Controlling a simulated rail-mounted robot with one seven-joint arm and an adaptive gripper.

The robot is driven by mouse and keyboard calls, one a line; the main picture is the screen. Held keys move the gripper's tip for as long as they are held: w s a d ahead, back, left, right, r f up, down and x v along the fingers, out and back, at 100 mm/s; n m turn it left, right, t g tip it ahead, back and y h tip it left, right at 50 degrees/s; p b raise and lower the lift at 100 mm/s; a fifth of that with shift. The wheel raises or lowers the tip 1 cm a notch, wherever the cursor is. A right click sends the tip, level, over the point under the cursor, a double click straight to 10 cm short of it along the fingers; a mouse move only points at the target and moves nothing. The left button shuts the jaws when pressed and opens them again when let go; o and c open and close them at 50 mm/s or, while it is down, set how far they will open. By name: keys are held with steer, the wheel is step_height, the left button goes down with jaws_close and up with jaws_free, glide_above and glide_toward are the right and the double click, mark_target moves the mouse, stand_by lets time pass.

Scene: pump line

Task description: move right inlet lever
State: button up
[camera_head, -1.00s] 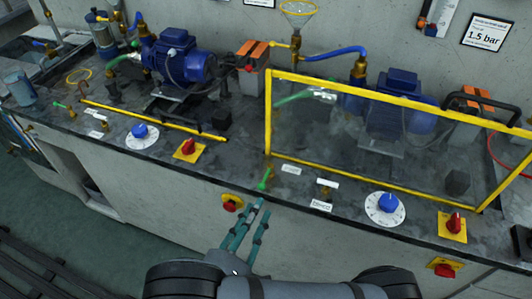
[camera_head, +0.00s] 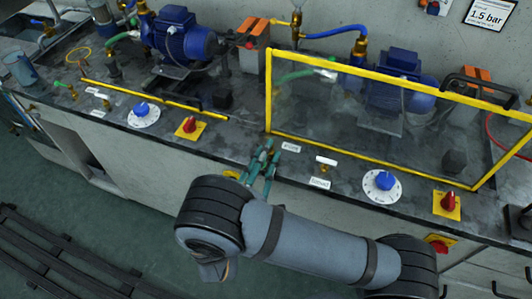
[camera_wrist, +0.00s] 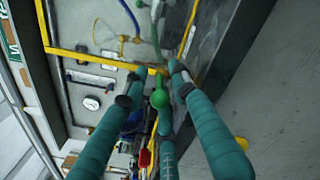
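The right inlet lever shows as a green round-ended handle (camera_wrist: 159,98) in the wrist view, between my teal fingers. My gripper (camera_head: 267,148) is at the front edge of the bench, by the lower left corner of the yellow frame. In the wrist view my gripper (camera_wrist: 155,75) has its fingers spread on both sides of the green handle, with a gap between the tips. I cannot tell whether any finger touches the handle. In the head view the fingers largely hide the lever.
The yellow-framed clear guard (camera_head: 268,90) stands close behind my gripper. To the right are a white-handled valve (camera_head: 326,162), a blue dial (camera_head: 384,182) and a red switch (camera_head: 447,201). Another red switch (camera_head: 189,125) lies left.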

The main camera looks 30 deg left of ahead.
jaws_close()
stand_by(0.8)
